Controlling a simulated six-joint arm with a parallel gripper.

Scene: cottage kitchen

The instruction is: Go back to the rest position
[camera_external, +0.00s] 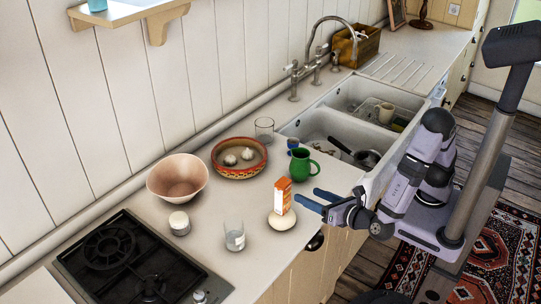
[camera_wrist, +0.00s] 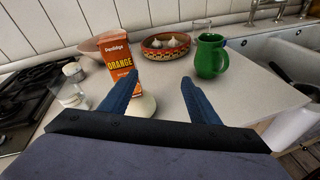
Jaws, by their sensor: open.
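My gripper (camera_external: 318,201) is open and empty, its two blue fingers spread over the counter's front edge near the sink. It also shows in the wrist view (camera_wrist: 158,92), with a gap between the fingertips. My arm is bent, reaching from the right over the counter's edge.
A green jug (camera_external: 302,165) stands behind the carton. A patterned bowl with garlic (camera_external: 239,172), a pink bowl (camera_external: 177,178), a glass (camera_external: 234,234), a lidded jar (camera_external: 180,223) and a black hob (camera_external: 130,262) are further left. The sink (camera_external: 330,120) holds dishes. Open floor lies right.

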